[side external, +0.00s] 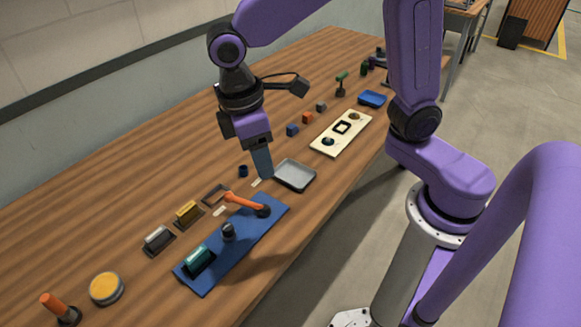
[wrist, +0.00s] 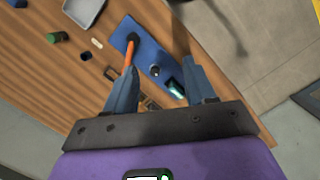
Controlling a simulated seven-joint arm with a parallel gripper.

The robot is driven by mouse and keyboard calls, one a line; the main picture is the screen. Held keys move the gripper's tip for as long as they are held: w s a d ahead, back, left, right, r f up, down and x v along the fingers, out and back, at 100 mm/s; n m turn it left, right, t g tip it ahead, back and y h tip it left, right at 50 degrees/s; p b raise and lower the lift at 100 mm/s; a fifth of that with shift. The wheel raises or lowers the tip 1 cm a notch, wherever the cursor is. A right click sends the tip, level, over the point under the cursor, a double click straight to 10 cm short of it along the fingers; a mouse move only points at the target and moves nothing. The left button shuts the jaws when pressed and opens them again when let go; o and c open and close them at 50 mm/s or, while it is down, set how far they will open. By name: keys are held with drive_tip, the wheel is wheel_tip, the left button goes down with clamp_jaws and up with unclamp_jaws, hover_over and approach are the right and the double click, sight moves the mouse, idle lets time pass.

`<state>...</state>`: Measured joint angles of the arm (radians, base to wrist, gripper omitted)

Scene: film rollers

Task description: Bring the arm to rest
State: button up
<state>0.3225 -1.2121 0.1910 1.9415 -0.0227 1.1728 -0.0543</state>
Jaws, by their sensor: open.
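My purple arm reaches over a long wooden table (side external: 120,210). My gripper (side external: 264,172) points down above the table, beside the grey tray and behind the blue mat in the side view. In the wrist view my gripper (wrist: 158,75) has its two blue-grey fingers well apart, with nothing held between them. The far finger is hidden behind the near one in the side view. The blue mat (side external: 216,272) carries an orange-handled tool (side external: 245,203), a dark knob (side external: 228,231) and a teal roller (side external: 199,260).
A grey tray (side external: 295,176) and a cream board (side external: 341,134) lie right of my gripper. A yellow roller (side external: 188,213), a grey roller (side external: 157,239) and a yellow-topped round tin (side external: 106,289) stand to the left. Small blue (side external: 292,130) and orange (side external: 307,118) blocks sit behind.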

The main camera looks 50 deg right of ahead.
drive_tip(key=s+d+f+n+t+y, duration=0.1)
drive_tip(key=s+d+y, duration=0.1)
drive_tip(key=s+d, duration=1)
drive_tip(key=s, duration=0.3)
drive_tip(key=shift+d+f+n, duration=0.2)
drive_tip(key=shift+d+n, duration=0.1)
drive_tip(key=shift+d, duration=0.1)
